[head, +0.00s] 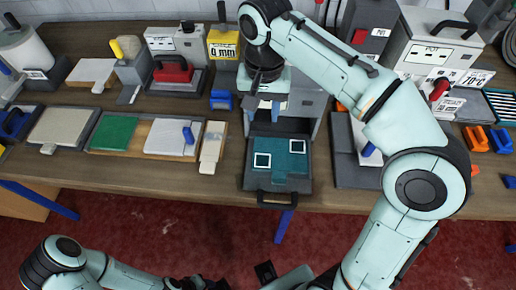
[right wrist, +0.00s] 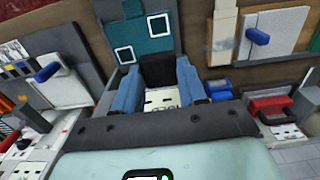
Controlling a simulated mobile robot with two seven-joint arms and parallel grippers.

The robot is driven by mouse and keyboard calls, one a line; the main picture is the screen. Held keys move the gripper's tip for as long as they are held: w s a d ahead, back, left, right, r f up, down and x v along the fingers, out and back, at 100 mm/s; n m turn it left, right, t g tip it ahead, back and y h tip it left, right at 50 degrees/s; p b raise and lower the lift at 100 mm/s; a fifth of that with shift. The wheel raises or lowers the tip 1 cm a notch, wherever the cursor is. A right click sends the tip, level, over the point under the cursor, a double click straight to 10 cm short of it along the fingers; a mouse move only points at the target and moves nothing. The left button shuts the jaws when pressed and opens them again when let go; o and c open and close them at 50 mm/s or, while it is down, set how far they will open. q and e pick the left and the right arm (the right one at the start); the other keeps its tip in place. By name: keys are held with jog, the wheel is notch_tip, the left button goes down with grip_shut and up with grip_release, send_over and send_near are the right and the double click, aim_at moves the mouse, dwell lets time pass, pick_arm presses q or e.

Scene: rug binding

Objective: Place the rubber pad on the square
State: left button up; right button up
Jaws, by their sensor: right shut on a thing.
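My right gripper (head: 264,107) is shut on a black rubber pad (right wrist: 157,69), which shows between the blue fingers in the right wrist view. The pad is hard to make out in the head view. The gripper is above the back of a dark tray (head: 250,183). In the tray lies a teal mat (head: 281,172) with two white-outlined squares, a left one (head: 262,160) and a right one (head: 297,146). Both squares are uncovered, and the pad is apart from them. My left arm is low at the bottom left; its gripper (head: 196,284) is cut by the frame edge and unclear.
A grey machine (head: 307,103) stands behind the tray. To the left are a green sheet (head: 114,132), a pale board (head: 210,147) and a small blue block (head: 221,99). A dark board (head: 350,176) with a pale sheet lies to the right. The bench (head: 222,182) is crowded.

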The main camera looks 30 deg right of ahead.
jog(key=b, duration=0.3)
send_over(263, 161)
notch_tip(263, 161, down, 13)
jog(key=shift+r, duration=0.1)
pick_arm(q)
jog(key=shift+s+f, duration=0.4)
jog(key=shift+f, duration=0.35)
jog(key=shift+s+f, duration=0.35)
jog(key=shift+f, duration=0.45)
jog(key=shift+s+f, duration=0.4)
jog(key=shift+f, duration=0.35)
pick_arm(e)
jog(key=shift+w+f, duration=0.1)
jog(key=shift+f, duration=2.5)
pick_arm(q)
jog(key=shift+b, duration=0.35)
pick_arm(e)
jog(key=shift+f, duration=0.1)
jog(key=o, duration=1)
pick_arm(q)
jog(key=shift+f, duration=0.1)
jog(key=r+p, duration=0.1)
jog(key=w+r+p, duration=0.1)
jog(key=shift+r+p, duration=0.3)
jog(key=shift+r, duration=0.1)
pick_arm(e)
notch_tip(263, 161, up, 12)
jog(key=shift+r, duration=0.15)
